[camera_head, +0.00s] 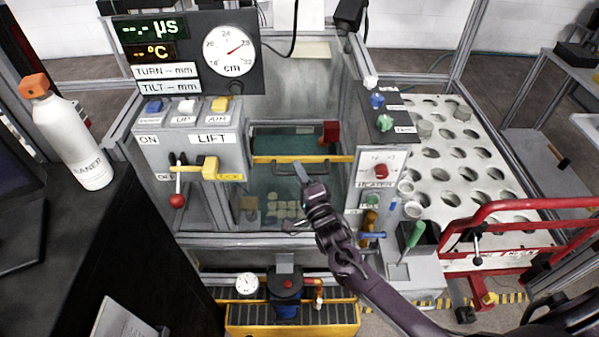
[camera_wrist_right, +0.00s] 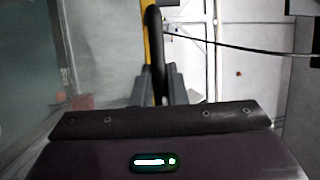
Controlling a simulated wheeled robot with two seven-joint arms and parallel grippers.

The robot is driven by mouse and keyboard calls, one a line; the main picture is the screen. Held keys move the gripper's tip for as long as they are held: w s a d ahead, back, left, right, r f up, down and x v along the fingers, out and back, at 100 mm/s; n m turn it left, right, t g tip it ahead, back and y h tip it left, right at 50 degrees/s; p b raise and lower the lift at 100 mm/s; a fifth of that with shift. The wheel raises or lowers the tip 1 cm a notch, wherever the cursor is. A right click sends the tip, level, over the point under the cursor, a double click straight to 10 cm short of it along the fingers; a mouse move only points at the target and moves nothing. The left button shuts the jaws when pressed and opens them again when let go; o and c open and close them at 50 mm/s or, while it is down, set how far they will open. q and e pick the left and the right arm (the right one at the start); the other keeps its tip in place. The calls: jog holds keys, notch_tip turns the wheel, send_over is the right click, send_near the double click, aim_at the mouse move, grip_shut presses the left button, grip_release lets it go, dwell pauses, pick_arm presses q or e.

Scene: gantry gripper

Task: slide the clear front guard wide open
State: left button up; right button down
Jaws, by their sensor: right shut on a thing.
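The clear front guard (camera_head: 285,190) is a see-through panel on the front of the central tank frame. A yellow strip (camera_head: 268,159) runs along its top edge, with a dark bar handle (camera_head: 283,166) below it. Above the strip a teal interior (camera_head: 285,138) shows. My right gripper (camera_head: 301,174) is at the right part of the handle. In the right wrist view the dark handle (camera_wrist_right: 154,45) stands between my fingers (camera_wrist_right: 157,90), which are shut on it, with the yellow strip (camera_wrist_right: 146,50) beside it. My left gripper is not in view.
The LIFT panel (camera_head: 205,140) with a red-knobbed lever stands left of the guard. The HEATER box (camera_head: 381,170) stands close on the right. A perforated white rack (camera_head: 460,185) and a red rail (camera_head: 510,207) are further right.

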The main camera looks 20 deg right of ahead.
aim_at(300, 243)
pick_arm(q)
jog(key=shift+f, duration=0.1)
pick_arm(e)
jog(key=shift+f, duration=0.15)
